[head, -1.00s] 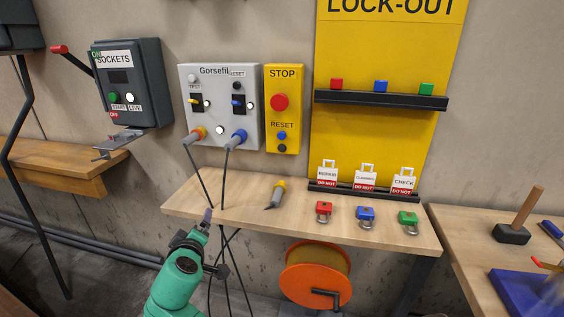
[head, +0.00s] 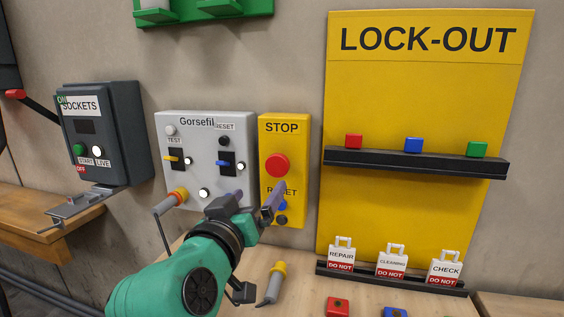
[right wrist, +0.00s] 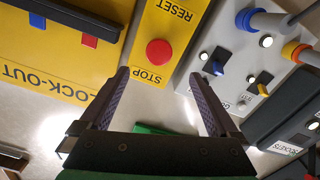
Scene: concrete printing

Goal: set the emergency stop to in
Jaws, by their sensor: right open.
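The emergency stop is a round red button (head: 276,165) on a yellow box (head: 297,215) marked STOP and RESET, fixed to the wall. I cannot tell whether the button is in or out. A blue and a dark button sit low on the box, near RESET. My right gripper (head: 251,201) is open and empty in front of the box's lower left part, below the red button in the head view. In the right wrist view, upside down, the red button (right wrist: 159,53) shows just beyond the gap between the spread fingertips (right wrist: 159,78), apart from them. My left gripper is out of view.
A grey Gorsefil panel (head: 205,125) with switches and plugs is close left of the stop box. A yellow LOCK-OUT board (head: 420,100) with a black shelf (head: 410,164) is to the right. A yellow-grey plug (head: 272,284) lies on the wooden bench below.

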